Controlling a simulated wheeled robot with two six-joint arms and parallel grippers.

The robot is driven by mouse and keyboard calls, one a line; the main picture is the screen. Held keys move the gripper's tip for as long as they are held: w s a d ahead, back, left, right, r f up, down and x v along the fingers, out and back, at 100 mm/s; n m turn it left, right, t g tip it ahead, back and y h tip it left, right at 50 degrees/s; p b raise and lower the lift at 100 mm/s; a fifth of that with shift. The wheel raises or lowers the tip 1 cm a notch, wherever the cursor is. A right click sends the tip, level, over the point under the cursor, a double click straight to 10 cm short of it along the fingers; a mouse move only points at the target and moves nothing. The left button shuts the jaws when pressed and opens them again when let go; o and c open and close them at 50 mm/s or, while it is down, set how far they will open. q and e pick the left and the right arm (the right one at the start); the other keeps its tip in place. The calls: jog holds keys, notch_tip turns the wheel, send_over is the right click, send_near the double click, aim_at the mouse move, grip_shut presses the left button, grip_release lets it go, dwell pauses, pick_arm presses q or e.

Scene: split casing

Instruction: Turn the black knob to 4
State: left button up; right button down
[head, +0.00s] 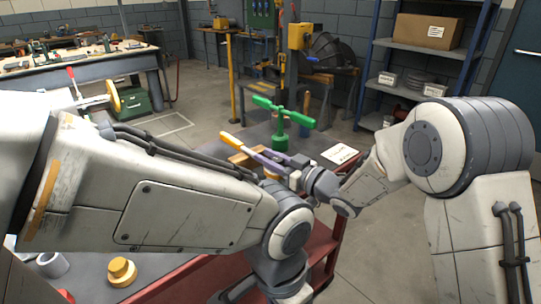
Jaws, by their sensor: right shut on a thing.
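I cannot make out a black knob or its number marks in the head view. My right gripper (290,169) reaches in from the right over the table, beside a lever with a yellow-orange grip (231,143). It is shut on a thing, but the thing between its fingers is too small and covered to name. My left arm crosses the front of the view and bends down at the middle. It hides much of the table, and my left gripper does not show.
A green valve handle (282,112) stands behind my right gripper. A white sheet (339,154) lies to its right. A yellow knob-like part (121,271) and a grey ring (52,264) are at the front left. A red cart frame (325,238) runs below.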

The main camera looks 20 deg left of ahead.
aim_at(282, 164)
jog(key=shift+s+a+n+g+y, duration=0.1)
jog(key=shift+n+g+y, duration=0.25)
jog(key=shift+g, duration=0.35)
jog(key=c, duration=0.6)
grip_release()
jog(key=v, duration=1)
jog(key=shift+s+d, duration=0.15)
jog(key=shift+d, duration=0.05)
